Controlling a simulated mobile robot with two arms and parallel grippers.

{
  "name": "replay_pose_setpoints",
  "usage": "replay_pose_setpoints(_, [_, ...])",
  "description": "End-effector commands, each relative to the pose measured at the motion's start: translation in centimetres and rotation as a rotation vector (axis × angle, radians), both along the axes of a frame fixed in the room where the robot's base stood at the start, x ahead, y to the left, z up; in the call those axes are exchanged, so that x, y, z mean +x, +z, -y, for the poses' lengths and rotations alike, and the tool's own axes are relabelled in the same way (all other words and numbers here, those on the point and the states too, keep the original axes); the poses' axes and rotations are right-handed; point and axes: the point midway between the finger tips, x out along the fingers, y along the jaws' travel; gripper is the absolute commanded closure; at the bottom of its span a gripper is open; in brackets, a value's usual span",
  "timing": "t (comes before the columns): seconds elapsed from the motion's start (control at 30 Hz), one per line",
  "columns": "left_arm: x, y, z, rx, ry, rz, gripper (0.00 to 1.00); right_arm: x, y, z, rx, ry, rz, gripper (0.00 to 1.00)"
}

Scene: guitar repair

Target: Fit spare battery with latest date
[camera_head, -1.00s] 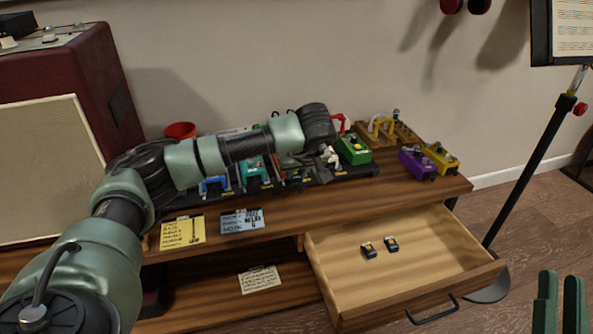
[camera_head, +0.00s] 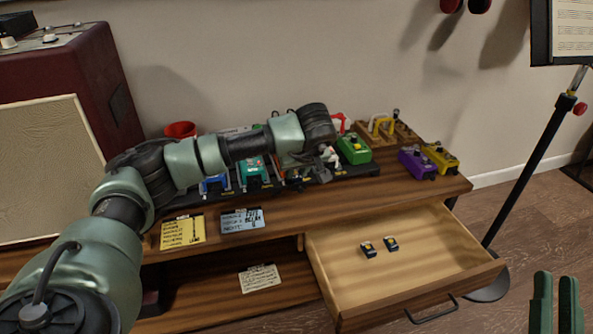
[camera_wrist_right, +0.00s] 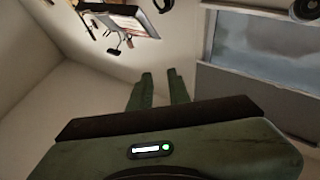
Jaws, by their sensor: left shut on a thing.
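Two small dark-blue batteries with yellowish marks, a left one (camera_head: 368,250) and a right one (camera_head: 391,244), lie in the open wooden drawer (camera_head: 440,268). Their dates are too small to read. My left gripper (camera_head: 318,176) is low over the pedal row, beside the green pedal (camera_head: 354,150). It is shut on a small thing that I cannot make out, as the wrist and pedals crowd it. My right gripper (camera_head: 555,300) is at the lower right, away from the desk. It is open and empty, and it also shows in the right wrist view (camera_wrist_right: 161,80).
The pedalboard holds several pedals, including a teal one (camera_head: 254,172). Purple (camera_head: 416,162) and yellow (camera_head: 440,158) pedals stand at right. A yellow note (camera_head: 182,232) and a blue note (camera_head: 242,220) lie in front. A music stand (camera_head: 535,150) is at right.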

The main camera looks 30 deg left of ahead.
Motion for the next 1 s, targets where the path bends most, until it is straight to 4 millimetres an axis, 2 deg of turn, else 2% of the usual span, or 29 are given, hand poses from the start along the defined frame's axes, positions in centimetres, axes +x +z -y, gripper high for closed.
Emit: replay_pose_setpoints(1.0, [0.0,0.0,0.0,0.000,0.000,0.000,1.00,0.8,-1.7,0.1,-0.028,-0.006,-0.093,0.82])
